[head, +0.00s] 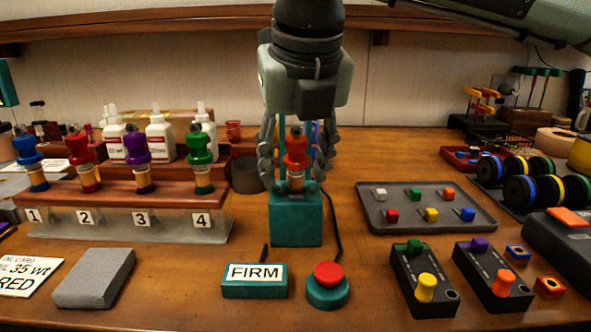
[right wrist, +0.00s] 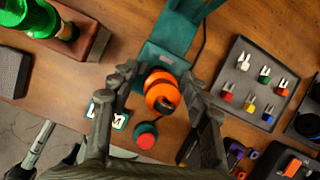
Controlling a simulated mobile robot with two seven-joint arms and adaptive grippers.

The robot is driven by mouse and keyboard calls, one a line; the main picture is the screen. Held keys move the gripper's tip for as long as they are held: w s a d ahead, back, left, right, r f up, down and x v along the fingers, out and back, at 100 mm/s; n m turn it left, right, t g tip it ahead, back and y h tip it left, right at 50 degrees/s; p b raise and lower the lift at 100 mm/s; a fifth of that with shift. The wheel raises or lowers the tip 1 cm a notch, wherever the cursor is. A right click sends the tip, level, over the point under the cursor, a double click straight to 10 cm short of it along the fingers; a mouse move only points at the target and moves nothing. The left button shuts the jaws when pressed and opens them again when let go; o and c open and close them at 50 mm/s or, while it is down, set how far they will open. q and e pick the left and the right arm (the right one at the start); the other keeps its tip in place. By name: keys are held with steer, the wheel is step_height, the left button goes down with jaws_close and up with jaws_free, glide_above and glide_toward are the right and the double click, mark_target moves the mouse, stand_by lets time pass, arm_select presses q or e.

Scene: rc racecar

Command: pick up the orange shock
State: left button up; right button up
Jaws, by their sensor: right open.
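The orange shock (head: 295,153) stands upright in the teal stand (head: 296,222) at the middle of the table. My right gripper (head: 295,172) points down over it, with one finger on each side of the shock. In the right wrist view the orange shock (right wrist: 161,92) sits between the two open fingers (right wrist: 160,95), with a small gap visible on at least the right side. Whether a fingertip touches it is hard to tell. The left gripper cannot be made out; only a small teal piece shows at the far left edge of the head view.
A wooden rack (head: 120,200) with several numbered coloured shocks stands left. A FIRM sign (head: 255,281) and a red button (head: 328,274) are in front. A grey tray (head: 425,222) of small coloured parts lies right, near black blocks and wheels (head: 520,190). White bottles stand behind the rack.

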steer(key=shift+c, duration=0.4)
jaws_close()
steer(key=shift+r, duration=0.1)
